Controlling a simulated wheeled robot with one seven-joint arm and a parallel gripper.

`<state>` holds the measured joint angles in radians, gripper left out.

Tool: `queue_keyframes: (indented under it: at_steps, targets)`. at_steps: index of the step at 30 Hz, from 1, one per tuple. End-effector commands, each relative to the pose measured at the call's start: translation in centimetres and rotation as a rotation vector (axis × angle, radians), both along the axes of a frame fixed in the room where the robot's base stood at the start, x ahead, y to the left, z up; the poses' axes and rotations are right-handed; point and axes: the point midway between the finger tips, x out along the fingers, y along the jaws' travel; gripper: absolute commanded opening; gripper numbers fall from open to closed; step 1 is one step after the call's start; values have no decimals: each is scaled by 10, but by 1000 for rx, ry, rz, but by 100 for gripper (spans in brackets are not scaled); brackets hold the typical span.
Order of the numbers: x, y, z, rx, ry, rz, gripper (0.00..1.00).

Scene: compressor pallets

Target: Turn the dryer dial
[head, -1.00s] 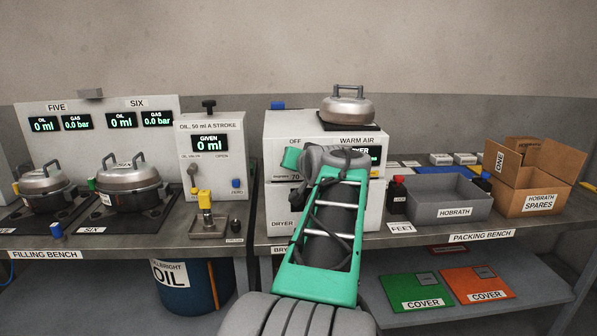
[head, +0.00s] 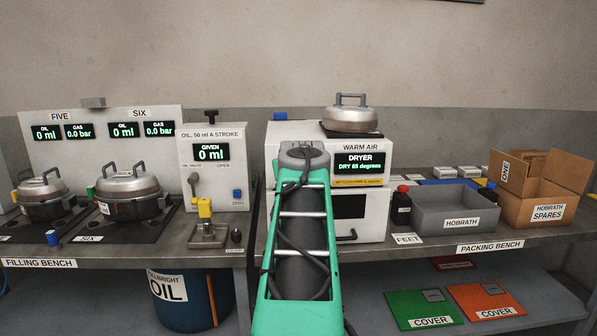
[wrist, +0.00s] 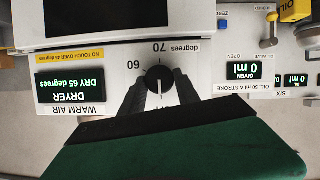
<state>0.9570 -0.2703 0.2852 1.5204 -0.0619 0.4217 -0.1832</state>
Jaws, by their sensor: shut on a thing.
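The dryer (head: 363,209) is a white box on the bench in the head view, its display (head: 360,163) reading "DRY 65 degrees". My arm hides the dial and my gripper there. In the wrist view, which is upside down, the round black dial (wrist: 160,75) sits between the dark fingers of my gripper (wrist: 160,88), which is shut on it. A pale pointer line shows on the dial. The marks "60" and "70 degrees" are printed around it. The display (wrist: 70,85) also reads 65 degrees there.
Left are the oil stroke unit (head: 212,175) and two pots on the filling bench. Right are a grey bin (head: 455,213) and an open cardboard box (head: 540,200). A yellow label (wrist: 69,52) warns against touching.

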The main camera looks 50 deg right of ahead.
Motion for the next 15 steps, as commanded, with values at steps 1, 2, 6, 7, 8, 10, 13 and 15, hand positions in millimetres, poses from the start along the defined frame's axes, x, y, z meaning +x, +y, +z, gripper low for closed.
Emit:
queue_keyframes:
  at_steps: [1, 2, 6, 7, 8, 10, 13, 15]
  targets:
    - [0, 0, -3, 3, 4, 0, 0]
    - [0, 0, -3, 4, 5, -1, 0]
    - [0, 0, -3, 4, 5, -1, 0]
    - [0, -1, -3, 4, 5, -1, 0]
    - [0, -1, -3, 4, 5, -1, 0]
    - [0, -1, -3, 4, 5, -1, 42]
    - [0, 0, -2, 2, 3, 0, 50]
    - [0, 0, -2, 2, 3, 0, 56]
